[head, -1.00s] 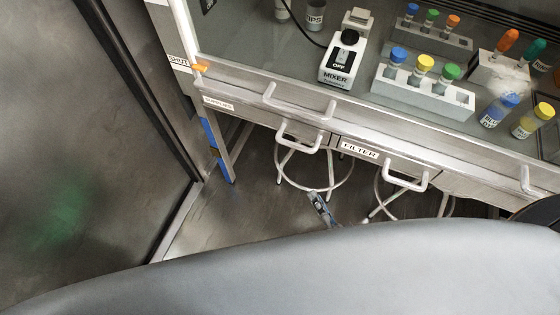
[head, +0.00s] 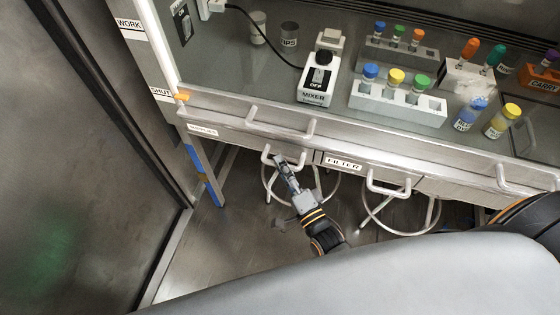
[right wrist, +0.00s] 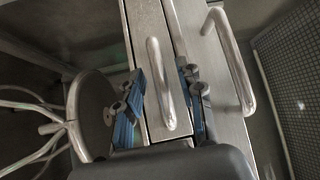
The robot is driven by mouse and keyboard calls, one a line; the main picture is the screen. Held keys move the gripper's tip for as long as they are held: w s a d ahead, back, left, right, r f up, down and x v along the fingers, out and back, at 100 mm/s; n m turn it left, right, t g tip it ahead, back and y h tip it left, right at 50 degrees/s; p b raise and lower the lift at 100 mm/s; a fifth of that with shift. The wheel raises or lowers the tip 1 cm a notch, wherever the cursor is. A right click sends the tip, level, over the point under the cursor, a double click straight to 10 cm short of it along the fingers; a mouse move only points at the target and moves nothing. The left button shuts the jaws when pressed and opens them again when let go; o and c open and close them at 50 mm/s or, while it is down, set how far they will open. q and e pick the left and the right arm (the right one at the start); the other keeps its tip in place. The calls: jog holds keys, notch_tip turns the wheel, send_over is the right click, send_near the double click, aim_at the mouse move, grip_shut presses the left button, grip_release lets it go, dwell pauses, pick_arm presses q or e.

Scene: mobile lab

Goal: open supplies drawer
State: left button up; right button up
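The supplies drawer (head: 235,139) is the left drawer under the glass-topped bench, with a small label at its left end. Its front looks flush with the bench, so it appears shut. Its pale bar handle (head: 267,157) is partly behind my right gripper (head: 283,166) in the head view. In the right wrist view the drawer handle (right wrist: 158,85) lies between the two parted fingers of my right gripper (right wrist: 160,88). The gripper is open. I cannot tell whether a finger touches the handle. My left gripper is not in view.
A fixed bench-edge handle (head: 282,131) sits just above the drawer. The filter drawer (head: 368,172) is to the right. Stools (head: 400,233) stand below. A mixer (head: 318,82) and tube racks (head: 397,103) are on the bench. A dark wall panel (head: 70,170) is at the left.

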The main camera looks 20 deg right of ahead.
jog(key=shift+w+a+r, duration=0.1)
jog(key=shift+w+a, duration=0.05)
jog(key=shift+w, duration=0.45)
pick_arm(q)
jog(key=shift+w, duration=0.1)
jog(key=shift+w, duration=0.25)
pick_arm(e)
grip_shut()
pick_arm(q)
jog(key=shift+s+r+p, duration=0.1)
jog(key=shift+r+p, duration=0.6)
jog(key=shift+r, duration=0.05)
pick_arm(e)
jog(key=s+a, duration=0.9)
jog(key=s, duration=0.4)
jog(key=shift+s, duration=0.25)
grip_release()
